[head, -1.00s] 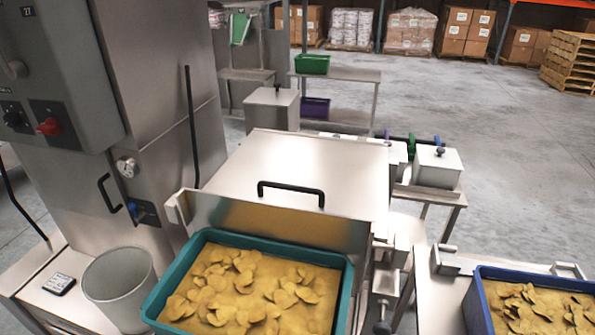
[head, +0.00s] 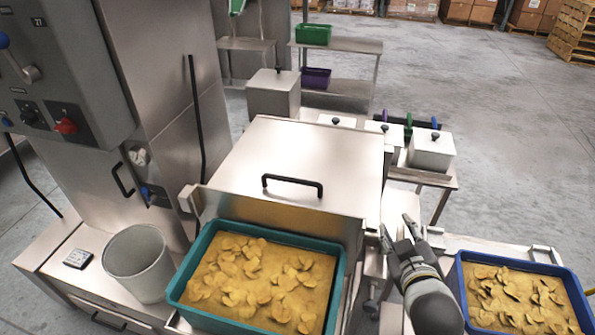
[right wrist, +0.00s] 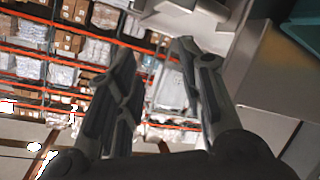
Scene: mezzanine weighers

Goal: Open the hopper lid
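The hopper lid (head: 300,160) is a flat steel plate lying shut on the hopper, with a black bar handle (head: 292,183) near its front edge. My right gripper (head: 398,230) is to the right of the hopper's front corner, apart from the lid and handle. In the right wrist view its two fingers (right wrist: 155,60) are spread with nothing between them. My left gripper is not in view.
A teal crate of chips (head: 196,292) stands in front of the hopper. A blue crate of chips (head: 461,290) is at the right. A grey bucket (head: 138,262) stands at the left below a control cabinet (head: 75,70). Small lidded bins (head: 432,152) stand behind at right.

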